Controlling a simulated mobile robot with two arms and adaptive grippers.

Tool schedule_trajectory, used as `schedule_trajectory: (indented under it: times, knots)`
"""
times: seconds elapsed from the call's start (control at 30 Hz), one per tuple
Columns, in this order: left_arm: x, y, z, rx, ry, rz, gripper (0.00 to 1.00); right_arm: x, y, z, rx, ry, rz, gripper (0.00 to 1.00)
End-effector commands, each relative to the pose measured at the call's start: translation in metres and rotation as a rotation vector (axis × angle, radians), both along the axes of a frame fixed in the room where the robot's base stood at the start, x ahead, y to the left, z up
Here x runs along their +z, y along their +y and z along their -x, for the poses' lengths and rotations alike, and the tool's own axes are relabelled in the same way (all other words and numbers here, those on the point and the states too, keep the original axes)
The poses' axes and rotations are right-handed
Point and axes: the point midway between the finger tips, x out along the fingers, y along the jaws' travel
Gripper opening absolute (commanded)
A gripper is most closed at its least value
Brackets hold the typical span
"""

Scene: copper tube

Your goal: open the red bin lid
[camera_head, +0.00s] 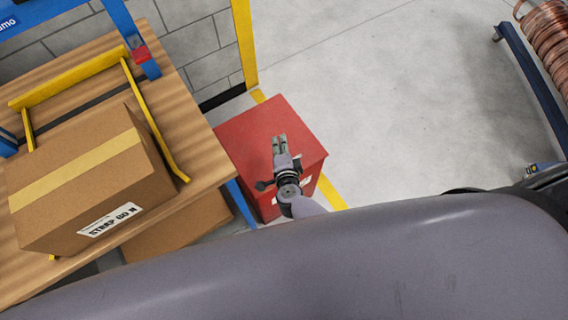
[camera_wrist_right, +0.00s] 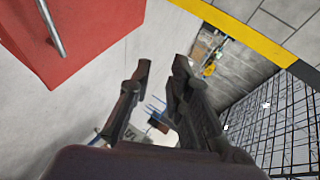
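The red bin (camera_head: 250,130) stands on the floor beside the wooden table in the head view, and its flat red top looks closed. My right gripper (camera_head: 279,140) is over the bin's top in that view. I cannot tell its height above it. In the right wrist view the red bin (camera_wrist_right: 95,30) is at the upper left, with a grey metal bar (camera_wrist_right: 50,27) along it. The right gripper's fingers (camera_wrist_right: 160,75) are apart with nothing between them, and the bin is off to their left. My left gripper is in neither view.
A wooden table (camera_head: 185,125) with a cardboard box (camera_head: 85,185) and yellow rails is left of the bin. A blue table leg stands close to the bin. The floor (camera_head: 400,120) to the right is clear up to a copper coil (camera_head: 548,45) on a blue frame.

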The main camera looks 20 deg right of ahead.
Motion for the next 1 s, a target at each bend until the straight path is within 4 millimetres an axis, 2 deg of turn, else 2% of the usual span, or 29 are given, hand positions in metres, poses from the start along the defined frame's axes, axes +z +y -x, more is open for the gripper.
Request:
schedule_trajectory:
  times: [1.0]
  knots:
    - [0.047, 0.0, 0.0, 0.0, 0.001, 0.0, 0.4, 0.042, 0.01, 0.059, 0.0, 0.001, 0.0, 0.18]
